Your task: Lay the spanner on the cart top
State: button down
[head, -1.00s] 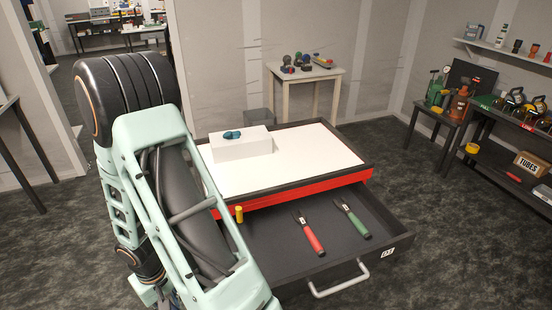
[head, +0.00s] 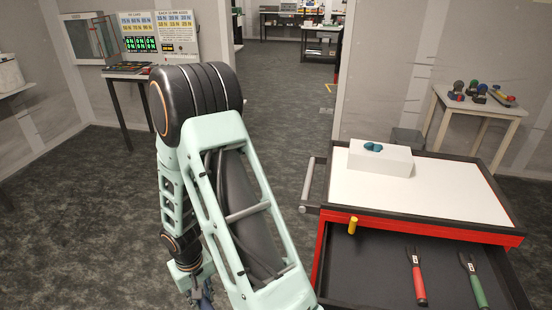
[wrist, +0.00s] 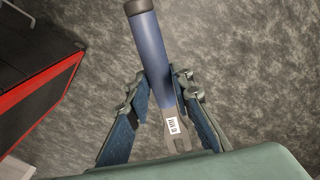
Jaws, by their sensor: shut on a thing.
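My gripper (wrist: 162,82) is shut on a spanner (wrist: 150,45) with a blue handle and dark end cap. Its grey open jaw and small white label point toward my wrist. The floor shows behind it. In the head view my gripper is low at the bottom edge, left of the cart, and mostly hidden by my arm. The cart top (head: 450,195) is a white surface with a dark rim on a red cart, to the right. The cart's red and black side (wrist: 40,95) shows at the left of the wrist view, apart from the spanner.
A white box (head: 380,162) with a teal item (head: 373,147) on it stands at the top's back left. The open drawer (head: 375,275) holds a red-handled tool (head: 416,278) and a green-handled one (head: 473,280). A yellow cylinder (head: 352,225) stands by its edge. The rest of the top is clear.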

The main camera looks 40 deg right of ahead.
aim_at(453, 191)
jog(key=k+l+u, duration=0.1)
jog(key=k+u, duration=1.45)
jog(key=k+j+u, duration=0.1)
jog(key=k+u, duration=0.35)
jog(key=k, duration=0.25)
jog(key=k+u, duration=0.35)
jog(key=k, duration=0.95)
jog(key=k+z, duration=0.35)
jog(key=k, duration=0.3)
jog(key=k+z, duration=0.15)
jog(key=z, duration=0.2)
jog(key=k+l+z, duration=0.1)
jog(key=z, duration=0.3)
jog(key=k, duration=0.1)
